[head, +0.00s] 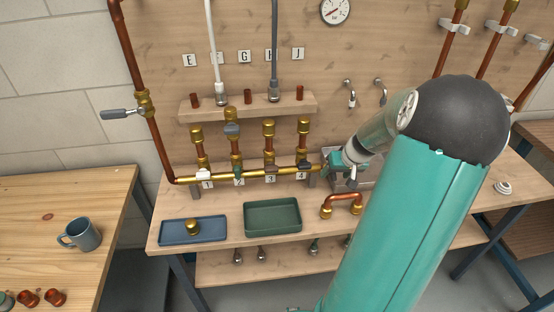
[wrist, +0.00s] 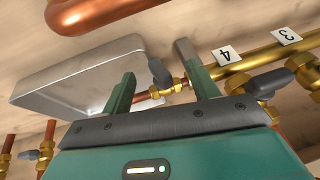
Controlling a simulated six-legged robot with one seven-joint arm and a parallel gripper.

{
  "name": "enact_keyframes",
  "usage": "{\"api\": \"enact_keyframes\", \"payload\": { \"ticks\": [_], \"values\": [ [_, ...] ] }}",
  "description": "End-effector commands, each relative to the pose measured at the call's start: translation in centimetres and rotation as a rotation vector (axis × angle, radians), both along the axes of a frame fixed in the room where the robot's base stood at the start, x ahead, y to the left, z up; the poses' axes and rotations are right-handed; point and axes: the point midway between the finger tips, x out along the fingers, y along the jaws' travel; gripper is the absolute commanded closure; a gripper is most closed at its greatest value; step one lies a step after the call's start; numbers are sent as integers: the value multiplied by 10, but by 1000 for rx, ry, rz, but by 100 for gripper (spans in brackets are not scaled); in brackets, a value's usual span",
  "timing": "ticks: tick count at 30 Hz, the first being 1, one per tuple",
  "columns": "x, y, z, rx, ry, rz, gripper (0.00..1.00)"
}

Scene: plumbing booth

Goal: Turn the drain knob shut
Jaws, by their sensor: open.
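The drain knob (wrist: 160,73) is a small grey lever on a brass fitting at the end of the brass manifold (wrist: 275,55), beside a metal pan. My gripper (wrist: 155,62) is open in the wrist view, with one finger on each side of the knob. The knob appears between the fingers, but I cannot tell whether either finger touches it. In the head view my gripper (head: 332,160) is at the right end of the manifold (head: 262,173), past the number 4 label. I cannot make out the drain knob there.
The metal pan (wrist: 75,80) lies close to my fingers. Copper risers with valves stand along the manifold. A blue tray (head: 167,233), a green tray (head: 272,230) and a copper U-pipe (head: 342,200) are at the bench front. A mug (head: 80,234) is on the left table.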

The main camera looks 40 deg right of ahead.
Motion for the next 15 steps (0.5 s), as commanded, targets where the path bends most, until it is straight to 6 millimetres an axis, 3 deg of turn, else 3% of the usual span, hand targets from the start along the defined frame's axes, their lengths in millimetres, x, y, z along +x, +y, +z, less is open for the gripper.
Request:
{"api": "enact_keyframes", "payload": {
  "ticks": [3,15],
  "values": [
    [2,3,0,-58,35,4,40],
    [-25,8,63,-54,31,-3,40]
  ]
}}
